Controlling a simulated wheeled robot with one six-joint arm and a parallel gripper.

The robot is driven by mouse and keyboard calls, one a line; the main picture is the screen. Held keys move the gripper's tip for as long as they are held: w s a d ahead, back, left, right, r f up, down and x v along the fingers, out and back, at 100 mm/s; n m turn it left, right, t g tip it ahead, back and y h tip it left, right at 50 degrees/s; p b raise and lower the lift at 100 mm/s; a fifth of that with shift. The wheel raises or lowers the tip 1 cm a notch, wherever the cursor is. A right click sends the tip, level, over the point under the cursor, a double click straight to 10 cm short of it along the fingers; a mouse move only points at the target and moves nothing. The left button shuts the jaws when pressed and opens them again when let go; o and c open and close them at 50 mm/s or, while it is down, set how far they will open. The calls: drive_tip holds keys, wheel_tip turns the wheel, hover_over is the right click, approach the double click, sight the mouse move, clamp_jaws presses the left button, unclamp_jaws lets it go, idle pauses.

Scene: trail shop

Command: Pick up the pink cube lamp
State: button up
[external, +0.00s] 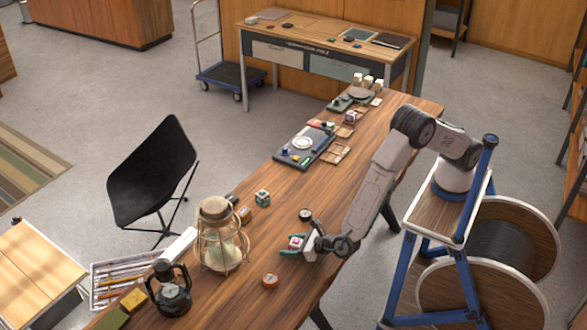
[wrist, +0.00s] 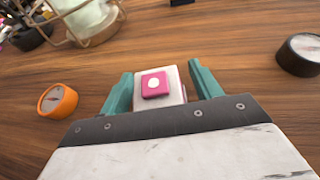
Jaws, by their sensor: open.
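The pink cube lamp (wrist: 157,84) is a small white block with a pink square and a white dot on the face turned to the wrist camera. It sits on the long wooden table, and in the external view the lamp (external: 296,242) shows at my gripper's end. My gripper (wrist: 156,82) has teal fingers, one on each side of the lamp. The fingers are open, with small gaps visible between them and the lamp. In the external view my gripper (external: 291,246) is low over the table. The lamp's lower part is partly hidden by the gripper body.
An orange compass (wrist: 58,100) lies left of my gripper and a black round gauge (wrist: 299,54) lies to the right. A wire-caged lantern (external: 219,236) and a dark lantern (external: 171,289) stand nearby. Bare wood surrounds the lamp.

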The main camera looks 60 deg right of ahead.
drive_tip(key=c, duration=1.1)
